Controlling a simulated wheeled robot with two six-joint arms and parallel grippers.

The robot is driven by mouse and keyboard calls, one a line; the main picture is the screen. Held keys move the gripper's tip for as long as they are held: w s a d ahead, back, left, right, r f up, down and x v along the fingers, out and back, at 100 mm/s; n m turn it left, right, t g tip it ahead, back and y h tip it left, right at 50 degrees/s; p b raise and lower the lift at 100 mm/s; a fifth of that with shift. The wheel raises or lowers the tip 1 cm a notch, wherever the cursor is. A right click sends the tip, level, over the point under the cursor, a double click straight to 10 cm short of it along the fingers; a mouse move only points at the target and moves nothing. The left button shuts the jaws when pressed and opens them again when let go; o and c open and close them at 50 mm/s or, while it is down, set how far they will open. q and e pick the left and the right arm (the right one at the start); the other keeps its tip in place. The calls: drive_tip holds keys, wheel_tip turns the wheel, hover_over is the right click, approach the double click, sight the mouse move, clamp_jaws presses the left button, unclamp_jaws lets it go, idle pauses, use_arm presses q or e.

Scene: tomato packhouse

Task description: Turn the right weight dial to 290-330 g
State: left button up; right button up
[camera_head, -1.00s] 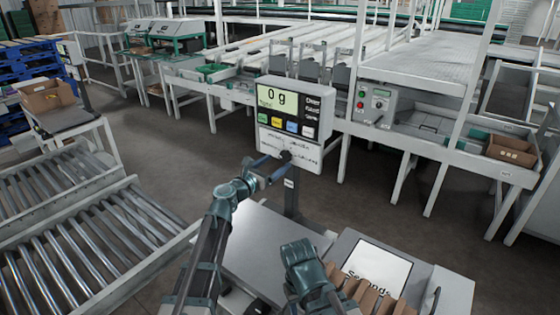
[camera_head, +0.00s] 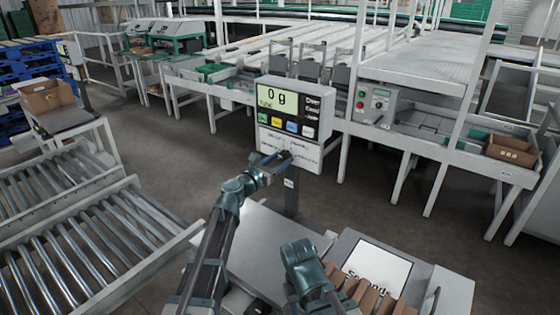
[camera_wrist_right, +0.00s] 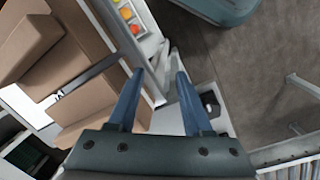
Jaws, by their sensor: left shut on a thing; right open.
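The scale's display unit (camera_head: 291,112) stands on a post, with a lit screen reading 0 g. A dark weight dial (camera_head: 286,154) is low on its front, partly hidden by my left gripper (camera_head: 274,160), whose fingers are shut on it. The dial's pointer and scale marks are too small to read. No second dial can be made out. My right gripper shows in the right wrist view (camera_wrist_right: 160,75) with its two blue fingers apart and nothing between them. In the head view, the right arm's wrist is low at the centre, away from the display unit.
The bare scale platform (camera_head: 262,245) lies below the display. To its right are a sign reading Seconds (camera_head: 377,270) and several cardboard partitions (camera_head: 372,298). Roller conveyors (camera_head: 75,250) run at left.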

use_arm(q)
clamp_jaws()
drive_tip(key=shift+m, duration=0.4)
drive_tip(key=m, duration=0.4)
drive_tip(key=shift+m, duration=0.3)
drive_tip(key=m, duration=0.4)
drive_tip(key=shift+m, duration=0.3)
drive_tip(key=o, duration=1.1)
unclamp_jaws()
drive_tip(key=shift+d, duration=0.1)
